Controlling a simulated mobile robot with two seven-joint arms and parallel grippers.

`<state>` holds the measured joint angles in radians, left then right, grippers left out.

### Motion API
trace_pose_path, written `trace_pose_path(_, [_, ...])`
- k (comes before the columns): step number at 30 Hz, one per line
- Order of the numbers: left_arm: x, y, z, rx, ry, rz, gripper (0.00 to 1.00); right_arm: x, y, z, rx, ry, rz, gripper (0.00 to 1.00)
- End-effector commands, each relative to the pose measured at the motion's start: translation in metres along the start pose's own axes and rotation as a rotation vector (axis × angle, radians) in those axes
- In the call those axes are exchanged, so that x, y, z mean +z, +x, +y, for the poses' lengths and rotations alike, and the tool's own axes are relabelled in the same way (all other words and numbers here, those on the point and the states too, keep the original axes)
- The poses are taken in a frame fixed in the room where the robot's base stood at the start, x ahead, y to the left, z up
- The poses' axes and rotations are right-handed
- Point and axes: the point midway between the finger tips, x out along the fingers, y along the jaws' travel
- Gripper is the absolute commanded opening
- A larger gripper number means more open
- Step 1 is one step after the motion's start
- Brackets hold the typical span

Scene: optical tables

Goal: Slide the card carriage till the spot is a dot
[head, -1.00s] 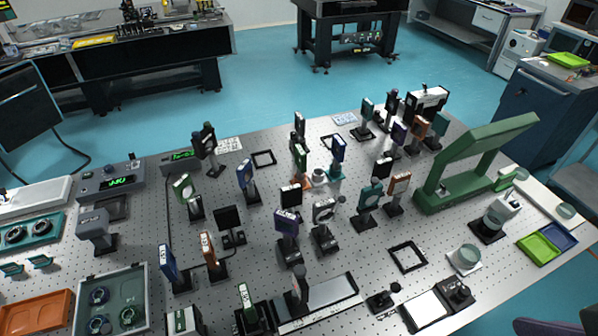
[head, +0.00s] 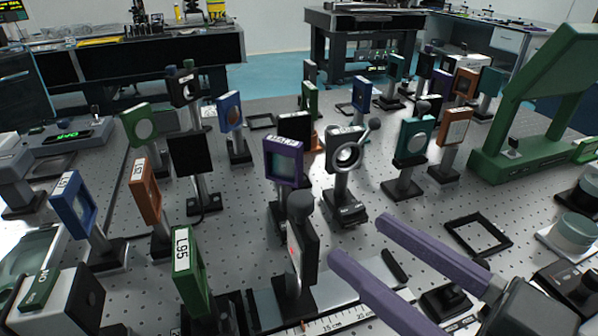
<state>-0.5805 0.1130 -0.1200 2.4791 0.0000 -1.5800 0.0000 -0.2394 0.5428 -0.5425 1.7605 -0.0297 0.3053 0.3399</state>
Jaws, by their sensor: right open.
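The card carriage (head: 300,262) is a dark upright card with a round black knob on top, standing on a rail (head: 345,302) with a centimetre scale along its front edge. The card is seen nearly edge-on. A small reddish mark shows on its left face, but its shape is too small to tell. My right gripper (head: 362,241) has two long purple fingers and comes in from the lower right. It is open and empty, with its fingertips to the right of the card and apart from it. My left gripper is not in view.
A green L95 mount (head: 190,275) stands left of the carriage. A purple-framed mount (head: 284,163) and a round lens mount (head: 345,155) stand behind it. A black square frame (head: 478,236) lies flat at right. A large green stand (head: 530,110) rises at far right.

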Motion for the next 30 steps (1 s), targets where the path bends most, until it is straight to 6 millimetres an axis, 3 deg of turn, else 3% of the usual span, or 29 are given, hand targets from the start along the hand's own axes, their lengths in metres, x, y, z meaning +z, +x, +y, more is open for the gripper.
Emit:
trace_pose_path(5, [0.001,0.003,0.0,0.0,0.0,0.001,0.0,0.001,0.011,-0.001,-0.012,0.001,0.019,0.62])
trace_pose_path(18, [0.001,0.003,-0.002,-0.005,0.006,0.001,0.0,0.0,0.087,-0.002,-0.011,0.002,0.016,0.62])
trace_pose_path(30, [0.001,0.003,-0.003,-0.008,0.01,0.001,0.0,0.0,0.099,-0.003,-0.012,0.001,0.014,0.62])
